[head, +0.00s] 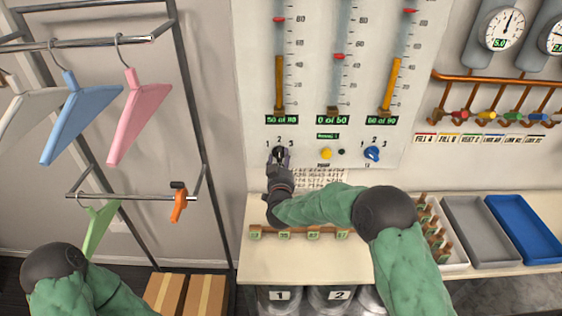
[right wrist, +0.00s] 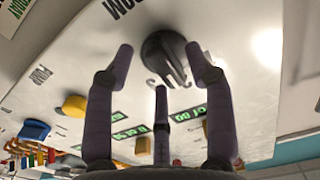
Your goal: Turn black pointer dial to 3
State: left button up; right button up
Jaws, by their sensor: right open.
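The black pointer dial (head: 279,150) is on the white panel under the left gauge, with the marks 1, 2 and 3 around it. In the head view it is mostly hidden by my right gripper (head: 280,160). In the right wrist view the round dark dial (right wrist: 163,55) shows between the fingertips of my right gripper (right wrist: 162,60), which are spread apart to either side of it. I see no clear grip on the dial. Which number its pointer is at cannot be told. My left arm shows at the lower left, but its gripper is out of view.
A shelf (head: 275,262) with tagged blocks is below. A grey tray (head: 480,232) and a blue tray (head: 525,225) stand right. Hangers on rails fill the left.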

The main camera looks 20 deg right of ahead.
grip_shut()
jog(key=shift+f+m+b, duration=0.15)
jog(key=shift+m+b, duration=0.55)
jog(key=shift+b, duration=0.25)
jog(key=m+b, duration=0.2)
jog(key=b, duration=0.1)
jog(key=m+b, duration=0.3)
jog(key=shift+a+f+m+b, duration=0.1)
jog(key=shift+f+m+b, duration=0.1)
jog(key=shift+m+b, duration=0.15)
jog(key=shift+a+r+m+b, duration=0.1)
jog(key=shift+r+m+b, duration=0.05)
jog(key=shift+m+b, duration=1.35)
